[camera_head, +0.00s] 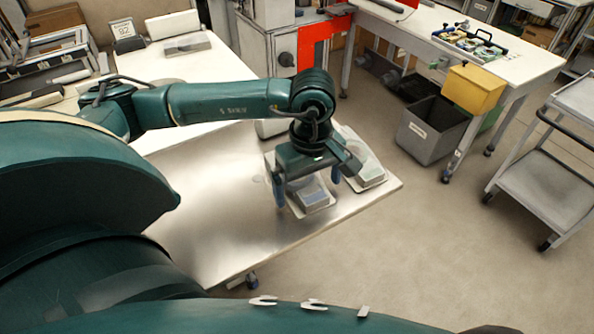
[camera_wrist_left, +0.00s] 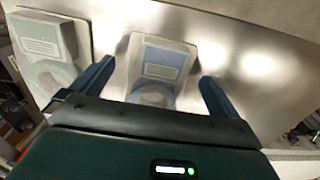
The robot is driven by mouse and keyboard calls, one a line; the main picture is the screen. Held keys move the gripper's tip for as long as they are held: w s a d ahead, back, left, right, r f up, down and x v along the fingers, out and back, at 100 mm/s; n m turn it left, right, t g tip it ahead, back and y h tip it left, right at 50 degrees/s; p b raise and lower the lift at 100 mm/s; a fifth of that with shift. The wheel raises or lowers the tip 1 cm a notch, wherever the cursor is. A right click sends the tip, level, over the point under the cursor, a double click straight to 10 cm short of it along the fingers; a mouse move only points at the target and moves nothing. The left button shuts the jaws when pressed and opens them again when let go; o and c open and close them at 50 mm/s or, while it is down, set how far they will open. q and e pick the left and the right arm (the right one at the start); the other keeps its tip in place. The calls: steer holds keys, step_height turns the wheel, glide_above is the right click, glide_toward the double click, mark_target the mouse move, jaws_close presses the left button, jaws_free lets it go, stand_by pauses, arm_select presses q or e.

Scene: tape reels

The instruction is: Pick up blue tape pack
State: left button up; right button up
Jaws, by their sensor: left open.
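The blue tape pack (camera_head: 311,197) lies on the metal-topped table below my left gripper (camera_head: 308,184) in the head view. It has a blue label and a clear, pale tray. In the left wrist view the blue tape pack (camera_wrist_left: 162,62) sits between the two fingers of my left gripper (camera_wrist_left: 158,72). The gripper is open, with one finger on each side of the pack and nothing held. The exact height above the pack is hard to tell. My right gripper is in neither view.
A similar pale green pack (camera_head: 371,172) lies just right of the blue one; it also shows in the left wrist view (camera_wrist_left: 42,45). The metal tabletop (camera_head: 225,215) is bare to the left. Its edge is close to both packs. A grey bin (camera_head: 432,130) stands on the floor beyond.

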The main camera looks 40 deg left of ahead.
arm_select(q)
steer(key=shift+f, duration=0.6)
steer(key=c, duration=1.1)
steer(key=shift+c, duration=0.2)
